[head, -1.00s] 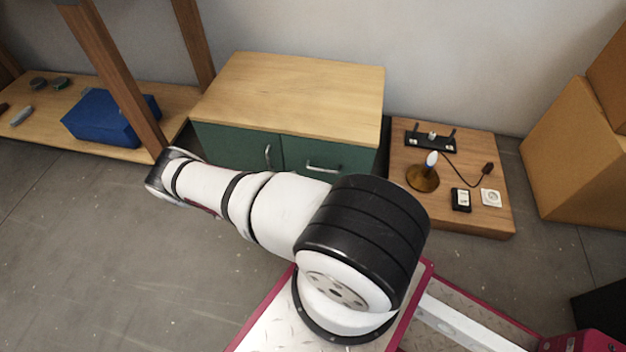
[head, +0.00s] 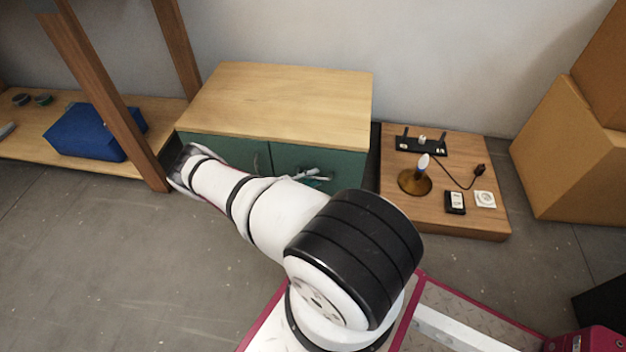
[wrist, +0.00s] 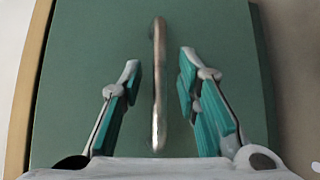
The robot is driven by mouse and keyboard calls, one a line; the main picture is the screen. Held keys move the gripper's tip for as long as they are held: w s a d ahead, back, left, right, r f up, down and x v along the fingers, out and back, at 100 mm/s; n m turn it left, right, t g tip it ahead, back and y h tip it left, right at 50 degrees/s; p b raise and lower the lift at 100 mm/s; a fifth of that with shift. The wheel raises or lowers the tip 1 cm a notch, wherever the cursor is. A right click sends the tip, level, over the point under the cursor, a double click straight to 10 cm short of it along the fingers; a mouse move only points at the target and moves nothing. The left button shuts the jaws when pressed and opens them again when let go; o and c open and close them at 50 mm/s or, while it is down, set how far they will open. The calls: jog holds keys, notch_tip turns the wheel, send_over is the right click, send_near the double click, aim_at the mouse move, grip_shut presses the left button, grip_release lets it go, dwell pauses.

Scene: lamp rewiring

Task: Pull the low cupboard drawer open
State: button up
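The low cupboard (head: 285,95) has a pale wood top and green fronts. Its right front (head: 345,165) is the drawer, and it looks closed. The metal bar handle (wrist: 159,85) runs between my gripper's two fingers in the wrist view. My gripper (wrist: 160,75) is open, with a teal-padded finger on each side of the bar and a gap on both sides. In the head view my gripper (head: 317,176) shows at the right front, partly behind my arm, and covers most of the handle there.
The left green front has an upright handle (head: 256,161). A low wooden board (head: 455,220) with a lamp (head: 415,182) and electrical parts stands at right, beside cardboard boxes (head: 570,150). A wooden shelf (head: 20,150) with a blue box (head: 95,132) is at left. Floor in front is clear.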

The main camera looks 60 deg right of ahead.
jog(key=shift+s+d, duration=0.15)
jog(key=shift+d, duration=0.2)
grip_shut()
jog(key=shift+a, duration=0.1)
